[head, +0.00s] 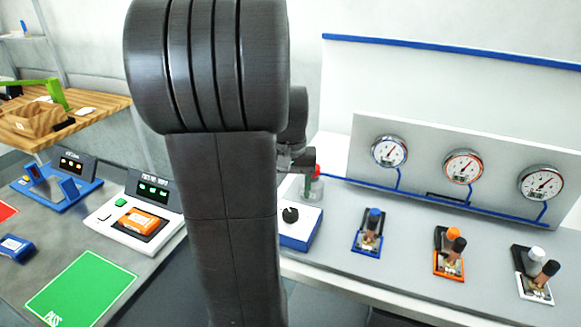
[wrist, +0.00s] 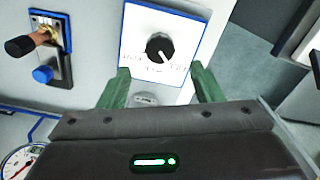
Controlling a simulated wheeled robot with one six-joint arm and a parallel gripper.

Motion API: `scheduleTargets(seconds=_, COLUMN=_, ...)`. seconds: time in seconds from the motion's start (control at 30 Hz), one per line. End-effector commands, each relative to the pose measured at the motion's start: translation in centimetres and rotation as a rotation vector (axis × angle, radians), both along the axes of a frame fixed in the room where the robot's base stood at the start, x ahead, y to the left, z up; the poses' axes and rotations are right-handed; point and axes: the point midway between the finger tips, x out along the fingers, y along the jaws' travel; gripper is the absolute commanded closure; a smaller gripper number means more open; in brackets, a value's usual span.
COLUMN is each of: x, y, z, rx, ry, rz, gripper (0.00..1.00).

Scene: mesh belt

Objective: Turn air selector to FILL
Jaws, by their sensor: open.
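The air selector is a black round knob (wrist: 158,46) on the white top of a blue-edged box (wrist: 137,30) in the wrist view. A pale pointer mark on the knob points down and to the right. Small labels run along its lower side, too blurred to read surely. My gripper (wrist: 160,71) is open and empty, its two green fingers apart below the knob in the picture, not visibly touching it. In the head view the knob (head: 290,214) and its box (head: 299,238) stand just right of my arm, which hides most of the gripper.
Valves with blue (head: 369,231), orange (head: 449,252) and white (head: 535,273) parts stand to the right on the bench. Three gauges hang on a panel (head: 430,185) behind, joined by blue piping. Left are a PASS mat (head: 80,288) and a white test unit (head: 105,215).

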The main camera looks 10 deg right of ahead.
Motion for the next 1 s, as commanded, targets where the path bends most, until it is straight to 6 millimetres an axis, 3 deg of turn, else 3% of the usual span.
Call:
scheduleTargets(seconds=0.2, x=0.0, y=0.0, z=4.7, rx=-0.001, ry=-0.004, rz=0.0, gripper=0.41)
scheduleTargets(seconds=0.4, x=0.0, y=0.0, z=6.8, rx=-0.001, ry=-0.002, rz=0.0, gripper=0.41)
scheduleTargets(seconds=0.8, x=0.0, y=0.0, z=7.1, rx=0.0, ry=0.0, rz=0.0, gripper=0.41)
scheduleTargets(seconds=1.0, x=0.0, y=0.0, z=5.6, rx=0.001, ry=0.004, rz=0.0, gripper=0.41)
